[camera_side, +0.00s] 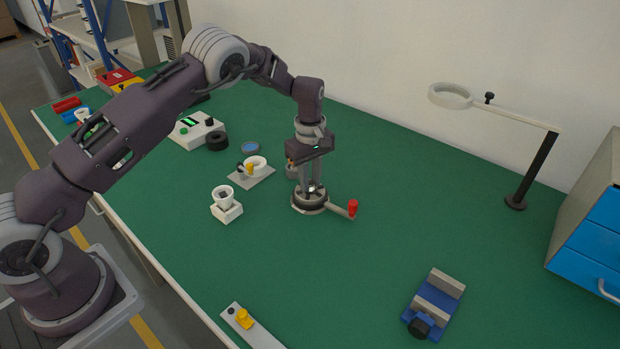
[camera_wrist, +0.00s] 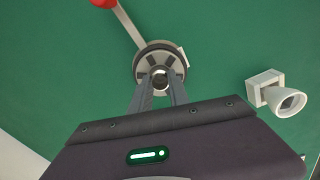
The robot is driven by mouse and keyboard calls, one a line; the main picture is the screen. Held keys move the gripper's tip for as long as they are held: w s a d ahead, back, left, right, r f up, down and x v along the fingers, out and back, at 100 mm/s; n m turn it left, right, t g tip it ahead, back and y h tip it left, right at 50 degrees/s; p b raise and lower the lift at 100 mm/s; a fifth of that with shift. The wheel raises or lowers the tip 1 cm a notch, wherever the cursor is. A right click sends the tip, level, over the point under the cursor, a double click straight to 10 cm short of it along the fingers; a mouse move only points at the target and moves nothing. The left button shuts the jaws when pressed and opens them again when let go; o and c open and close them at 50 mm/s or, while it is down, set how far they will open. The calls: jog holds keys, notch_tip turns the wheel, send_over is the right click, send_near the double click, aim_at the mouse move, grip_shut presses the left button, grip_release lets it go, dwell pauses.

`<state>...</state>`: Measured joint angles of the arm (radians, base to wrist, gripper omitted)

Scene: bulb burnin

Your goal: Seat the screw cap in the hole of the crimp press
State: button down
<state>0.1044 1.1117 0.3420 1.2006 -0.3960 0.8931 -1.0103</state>
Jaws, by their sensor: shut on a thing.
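The crimp press (camera_side: 300,206) is a round, dark-ringed base on the green bench, with a grey lever ending in a red knob (camera_side: 353,208). It also shows below my fingers in the wrist view (camera_wrist: 140,66). My gripper (camera_side: 313,187) points straight down over the middle of the press. Its fingers (camera_wrist: 160,84) are shut on the screw cap (camera_wrist: 160,73), a small silvery ring-like piece at the fingertips. The cap lines up with the press centre in the wrist view. The fingers and cap cover the hole, so I cannot tell whether the cap is inside it.
A white block with a cone cup (camera_side: 226,207) stands left of the press. A plate with a white ring (camera_side: 252,171) lies behind it. A blue vise (camera_side: 433,304) sits front right, and a magnifier stand (camera_side: 515,202) at right. The bench between press and vise is clear.

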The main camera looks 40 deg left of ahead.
jog(key=shift+f, duration=0.45)
dwell(1.7)
jog(key=shift+r, duration=0.2)
dwell(1.4)
jog(key=c, duration=1.2)
grip_release()
jog(key=shift+o, duration=0.2)
jog(key=shift+r, duration=0.1)
